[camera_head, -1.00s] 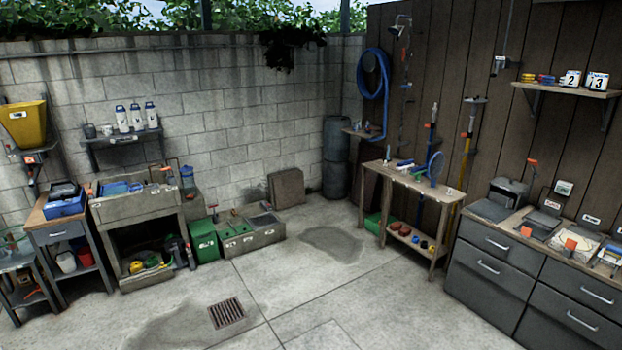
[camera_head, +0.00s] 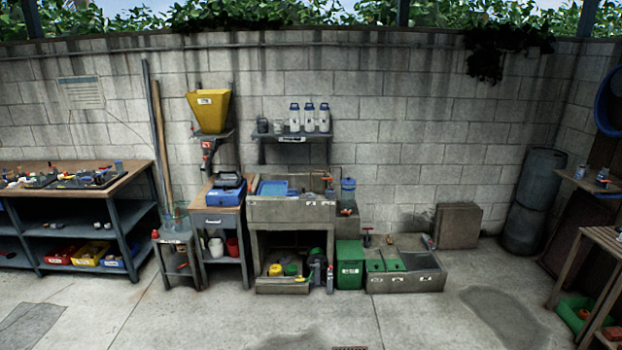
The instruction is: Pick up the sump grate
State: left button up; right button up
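A dark sliver of a floor grate (camera_head: 350,348) shows at the bottom edge of the head view, flush with the concrete floor. Most of it is cut off by the picture's edge. I cannot tell for sure that it is the sump grate. Neither of my grippers is in view.
Along the block wall stand a workbench (camera_head: 128,187) at left, a stone sink (camera_head: 290,210), a green bin (camera_head: 349,264) and a low concrete trough (camera_head: 407,282). A dark barrel (camera_head: 532,200) and a wooden table (camera_head: 604,238) are at right. The front floor is open.

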aim_at(422, 258)
jog(key=z, duration=0.05)
jog(key=i, duration=1.95)
jog(key=z, duration=0.45)
jog(key=i, duration=2)
jog(key=z, duration=0.35)
jog(key=i, duration=1.1)
jog(key=z, duration=0.05)
